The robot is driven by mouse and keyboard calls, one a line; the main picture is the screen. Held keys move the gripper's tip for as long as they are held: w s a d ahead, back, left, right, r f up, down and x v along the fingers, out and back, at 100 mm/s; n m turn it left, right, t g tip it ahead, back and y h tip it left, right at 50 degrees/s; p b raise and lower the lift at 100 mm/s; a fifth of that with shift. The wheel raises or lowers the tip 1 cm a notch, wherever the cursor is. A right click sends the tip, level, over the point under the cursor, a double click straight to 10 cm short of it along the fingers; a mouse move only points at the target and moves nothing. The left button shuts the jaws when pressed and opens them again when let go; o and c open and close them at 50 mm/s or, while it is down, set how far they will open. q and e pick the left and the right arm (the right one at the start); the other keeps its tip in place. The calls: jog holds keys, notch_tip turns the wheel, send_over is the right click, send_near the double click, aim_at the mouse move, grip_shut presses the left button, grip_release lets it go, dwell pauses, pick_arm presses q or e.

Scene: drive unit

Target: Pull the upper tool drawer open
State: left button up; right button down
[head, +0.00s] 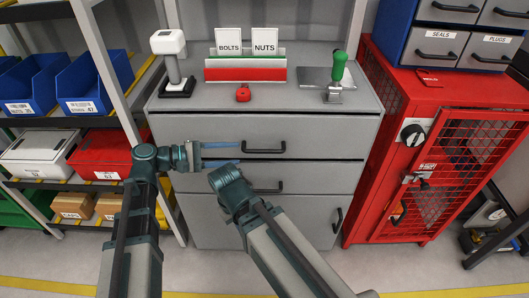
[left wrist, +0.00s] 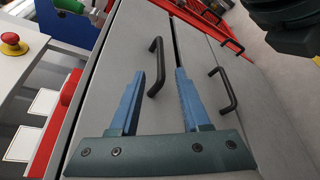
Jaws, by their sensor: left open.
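The upper tool drawer (head: 330,130) is the top grey front of the cabinet and looks shut. Its black bar handle (head: 265,148) is near the middle; in the left wrist view the handle (left wrist: 155,67) shows between my fingertips, with gaps at both sides. My left gripper (head: 240,154) is open, its blue fingers in front of the drawer front, one above the other, tips by the handle's left end. In the left wrist view the left gripper (left wrist: 160,73) holds nothing. My right arm reaches in front of the lower fronts; its fingers do not show.
A lower drawer handle (head: 266,187) and an upright door handle (head: 337,220) are below. On the cabinet top are a red button (head: 243,94), a green-handled lever (head: 340,68) and a white-headed device (head: 170,45). A red cage cabinet (head: 400,150) stands right, bin shelves left.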

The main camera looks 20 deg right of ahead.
aim_at(258, 152)
pick_arm(q)
jog(key=b+x, duration=0.2)
jog(key=x, duration=0.8)
jog(key=shift+d+f, duration=0.1)
jog(key=shift+d, duration=0.25)
grip_shut()
dwell(0.9)
